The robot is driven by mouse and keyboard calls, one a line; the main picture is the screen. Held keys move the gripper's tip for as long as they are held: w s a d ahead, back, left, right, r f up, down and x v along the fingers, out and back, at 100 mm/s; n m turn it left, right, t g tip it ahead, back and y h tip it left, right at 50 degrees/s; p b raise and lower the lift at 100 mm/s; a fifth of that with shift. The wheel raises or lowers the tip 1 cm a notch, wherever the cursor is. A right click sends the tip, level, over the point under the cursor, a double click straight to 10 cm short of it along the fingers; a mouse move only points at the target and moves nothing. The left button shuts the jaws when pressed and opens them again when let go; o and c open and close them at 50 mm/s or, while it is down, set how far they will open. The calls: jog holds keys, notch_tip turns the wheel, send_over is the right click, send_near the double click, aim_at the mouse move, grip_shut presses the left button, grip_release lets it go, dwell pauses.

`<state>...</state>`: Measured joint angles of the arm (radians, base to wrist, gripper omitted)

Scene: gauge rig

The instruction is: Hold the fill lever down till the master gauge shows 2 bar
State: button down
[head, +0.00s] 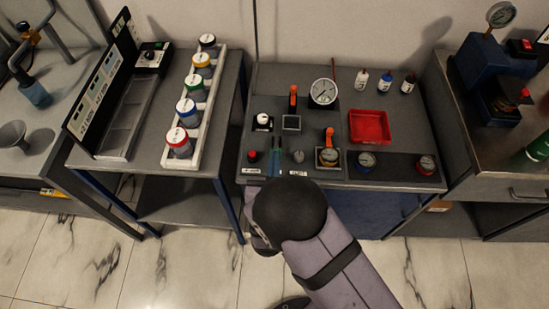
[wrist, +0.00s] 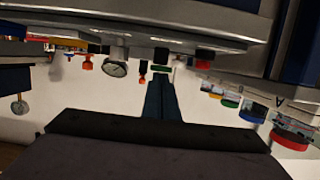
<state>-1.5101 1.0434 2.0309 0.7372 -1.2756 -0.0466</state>
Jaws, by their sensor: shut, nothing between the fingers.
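A large white-faced gauge (head: 323,92) stands at the back of the middle bench; its reading is too small to make out. It also shows upside down in the wrist view (wrist: 115,68). One orange lever (head: 293,97) stands left of it and another orange-handled part (head: 329,138) stands behind a small gauge (head: 328,157) near the front edge. I cannot tell by labels which is the fill lever. My gripper (head: 277,152) is at the bench's front left, its fingers shut and empty, apart from both levers. The closed fingers (wrist: 161,98) also show in the wrist view.
A red tray (head: 369,126) sits right of the levers, with small bottles (head: 385,82) behind it. A rack of colored jars (head: 202,95) is on the left bench.

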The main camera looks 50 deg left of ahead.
notch_tip(320, 180, down, 2)
jog(key=shift+s+d+b, duration=0.1)
jog(key=shift+b, duration=0.85)
jog(key=shift+r, duration=0.25)
jog(key=shift+r+p, duration=0.1)
jog(key=shift+p, duration=0.25)
dwell(3.6)
jog(key=shift+s+d+r+p, duration=0.1)
jog(key=shift+r+p, duration=0.4)
jog(key=shift+r, duration=0.05)
jog(key=r, duration=0.1)
jog(key=r+p, duration=0.2)
jog(key=shift+s+d+r, duration=0.15)
jog(key=shift+s+d, duration=0.15)
jog(key=shift+s, duration=0.05)
jog(key=f+b+v, duration=0.2)
jog(key=v, duration=0.7)
jog(key=shift+s+d+f+b, duration=0.35)
